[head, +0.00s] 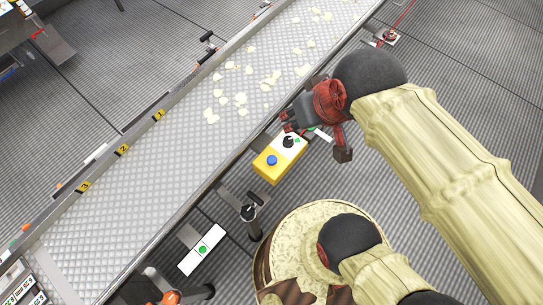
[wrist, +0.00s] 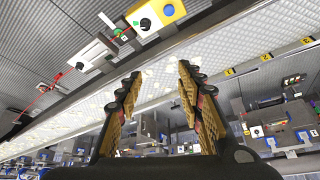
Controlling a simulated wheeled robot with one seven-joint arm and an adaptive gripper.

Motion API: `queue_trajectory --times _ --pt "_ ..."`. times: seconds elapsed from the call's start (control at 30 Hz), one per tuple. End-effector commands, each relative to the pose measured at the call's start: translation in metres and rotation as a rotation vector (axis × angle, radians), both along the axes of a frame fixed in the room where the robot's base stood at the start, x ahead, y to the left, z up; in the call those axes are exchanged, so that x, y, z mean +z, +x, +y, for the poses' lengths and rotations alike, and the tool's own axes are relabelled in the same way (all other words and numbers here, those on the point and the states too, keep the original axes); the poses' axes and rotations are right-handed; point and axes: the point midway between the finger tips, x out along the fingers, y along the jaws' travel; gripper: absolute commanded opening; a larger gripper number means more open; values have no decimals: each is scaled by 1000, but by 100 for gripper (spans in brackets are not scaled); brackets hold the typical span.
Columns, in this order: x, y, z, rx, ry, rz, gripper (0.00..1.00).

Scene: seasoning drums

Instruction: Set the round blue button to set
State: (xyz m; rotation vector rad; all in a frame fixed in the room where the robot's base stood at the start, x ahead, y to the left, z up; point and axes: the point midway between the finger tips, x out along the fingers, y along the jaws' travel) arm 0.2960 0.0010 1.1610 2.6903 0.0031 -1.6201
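The round blue button (head: 272,160) sits on the yellow end of a small yellow-and-white control box (head: 264,169) beside the conveyor's near edge. A black knob (head: 288,141) and a green button sit on the box's white part. The blue button also shows at the top of the wrist view (wrist: 168,10), with the black knob (wrist: 145,23) left of it. My gripper (head: 313,130) is just above and right of the box in the head view, partly covering its far end. In the wrist view its two fingers (wrist: 159,72) are spread with nothing between them. It appears apart from the blue button.
A conveyor (head: 130,200) with pale chips runs diagonally past the box. A white panel with a green button (head: 202,250) stands nearer along its edge.

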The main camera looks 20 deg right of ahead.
Motion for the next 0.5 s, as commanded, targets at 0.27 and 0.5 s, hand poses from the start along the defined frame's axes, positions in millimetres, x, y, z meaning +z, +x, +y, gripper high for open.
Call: queue_trajectory --times 0.27,0.5 --pt "-35 14 5 15 1 209 20" --pt "-79 38 13 70 -6 417 6"
